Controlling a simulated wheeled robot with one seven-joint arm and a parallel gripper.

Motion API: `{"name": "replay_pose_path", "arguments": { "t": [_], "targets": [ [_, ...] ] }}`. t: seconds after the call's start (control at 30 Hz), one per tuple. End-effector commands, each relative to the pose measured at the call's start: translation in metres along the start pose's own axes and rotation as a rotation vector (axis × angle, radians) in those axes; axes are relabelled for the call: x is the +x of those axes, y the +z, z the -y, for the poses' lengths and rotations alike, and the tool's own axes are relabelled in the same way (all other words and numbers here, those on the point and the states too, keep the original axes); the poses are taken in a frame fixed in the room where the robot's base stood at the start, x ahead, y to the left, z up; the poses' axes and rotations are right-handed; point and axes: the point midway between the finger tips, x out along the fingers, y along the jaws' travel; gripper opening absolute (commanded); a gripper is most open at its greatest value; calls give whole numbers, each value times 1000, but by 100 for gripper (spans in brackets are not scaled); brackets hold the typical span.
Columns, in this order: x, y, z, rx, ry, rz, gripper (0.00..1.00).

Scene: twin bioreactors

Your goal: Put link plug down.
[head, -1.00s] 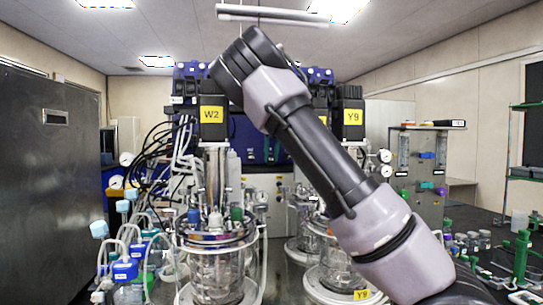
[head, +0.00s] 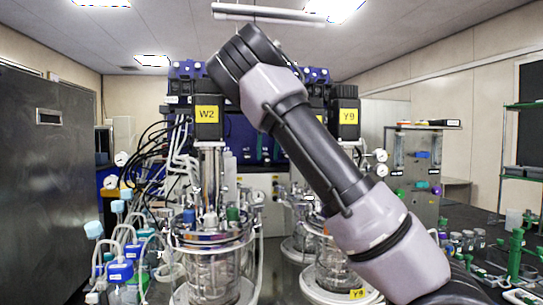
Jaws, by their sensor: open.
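I cannot make out the link plug in the head view. The bioreactor with the yellow W2 label (head: 206,114) stands left of centre, its glass vessel (head: 211,277) below a metal head plate with blue, white and green fittings. The bioreactor with the Y9 label (head: 348,116) stands right of it, partly hidden by my arm (head: 320,155). My arm rises from the lower right to a bend near the top centre. My gripper does not show, so what lies between its fingers is hidden.
Blue-capped bottles with tubing (head: 122,271) crowd the lower left beside a dark cabinet (head: 45,185). A flowmeter panel (head: 415,165) stands at the right. Small vials (head: 468,240) and a green stand (head: 515,255) are on the dark bench at the lower right.

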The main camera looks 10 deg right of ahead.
Motion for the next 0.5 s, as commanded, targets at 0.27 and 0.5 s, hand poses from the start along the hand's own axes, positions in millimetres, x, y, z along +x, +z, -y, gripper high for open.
{"name": "replay_pose_path", "arguments": {
  "t": [0.27, 0.5],
  "targets": [
    [-22, -40, -2, -1, 5, 0, 58],
    [-36, -77, -2, -2, 2, -1, 58]
  ]
}}
